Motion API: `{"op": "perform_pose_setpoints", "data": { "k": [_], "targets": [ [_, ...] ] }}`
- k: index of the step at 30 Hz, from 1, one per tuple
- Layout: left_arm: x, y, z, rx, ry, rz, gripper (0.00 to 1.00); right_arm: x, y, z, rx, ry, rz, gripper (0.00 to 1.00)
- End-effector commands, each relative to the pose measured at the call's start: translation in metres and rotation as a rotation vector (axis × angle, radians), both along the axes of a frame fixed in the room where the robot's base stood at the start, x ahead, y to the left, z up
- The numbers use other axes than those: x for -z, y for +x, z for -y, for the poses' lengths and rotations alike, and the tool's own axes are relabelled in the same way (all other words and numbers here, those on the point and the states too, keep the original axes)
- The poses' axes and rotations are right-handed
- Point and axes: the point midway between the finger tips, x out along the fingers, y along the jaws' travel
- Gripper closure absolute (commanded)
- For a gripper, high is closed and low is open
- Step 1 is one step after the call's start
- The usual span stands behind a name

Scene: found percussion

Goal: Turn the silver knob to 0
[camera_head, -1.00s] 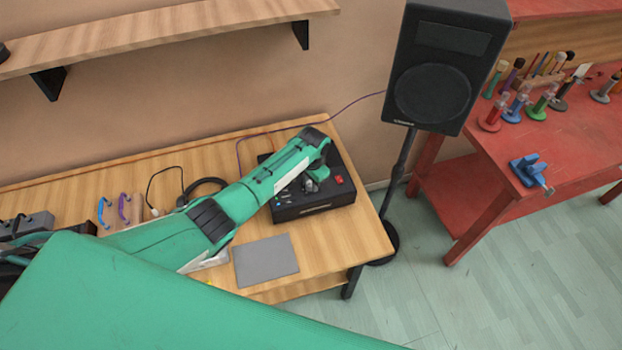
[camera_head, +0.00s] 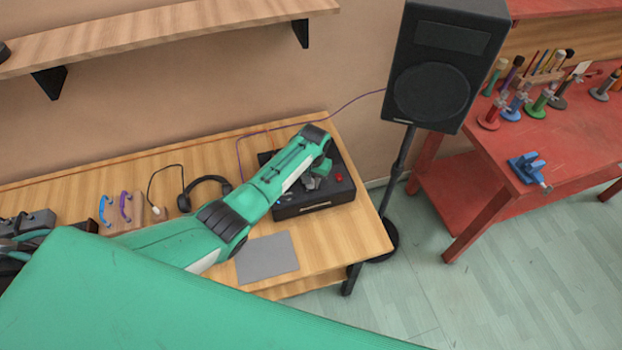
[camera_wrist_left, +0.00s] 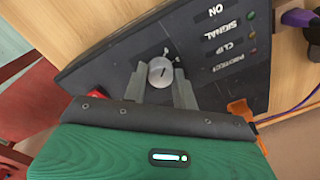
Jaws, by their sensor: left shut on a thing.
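The silver knob (camera_wrist_left: 160,72) is on the face of a black amplifier box (camera_wrist_left: 110,58), with a dark pointer line on its top. My left gripper (camera_wrist_left: 161,80) has one finger on each side of the knob and is shut on it. White lettering, including ON, SIGNAL and CLIP, runs beside small lights on the panel. In the head view the black box (camera_head: 318,204) sits on the wooden table, and my left gripper (camera_head: 312,184) is at its top. My right gripper is not in view.
A red switch (camera_head: 339,177) is on the box. Headphones (camera_head: 205,183) and a grey mat (camera_head: 267,259) lie on the wooden table near my arm. A speaker (camera_head: 445,65) stands behind it on the right. A purple cable (camera_head: 340,106) runs to the speaker.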

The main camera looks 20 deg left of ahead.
Motion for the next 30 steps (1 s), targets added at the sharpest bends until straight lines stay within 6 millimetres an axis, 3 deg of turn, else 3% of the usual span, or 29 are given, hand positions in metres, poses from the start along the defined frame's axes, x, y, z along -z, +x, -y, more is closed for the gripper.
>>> {"op": "perform_pose_setpoints", "data": {
  "k": [9, 10, 13, 23, 30],
  "targets": [
    [0.0, 0.0, 0.0, -0.002, 0.001, 0.0, 0.95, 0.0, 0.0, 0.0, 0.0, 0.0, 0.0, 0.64],
    [0.0, 0.0, 0.0, -0.002, 0.001, 0.0, 0.68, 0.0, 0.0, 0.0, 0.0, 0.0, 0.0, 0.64],
    [0.0, 0.0, 0.0, -0.001, 0.001, 0.0, 0.5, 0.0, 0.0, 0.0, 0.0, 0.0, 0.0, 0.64],
    [-0.001, 0.0, 0.0, 0.0, 0.0, 0.001, 0.5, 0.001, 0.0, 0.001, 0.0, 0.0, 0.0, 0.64],
    [-0.022, 0.001, 0.002, 0.001, -0.001, 0.003, 0.5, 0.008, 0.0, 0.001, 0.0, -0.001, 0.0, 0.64]
  ]
}}
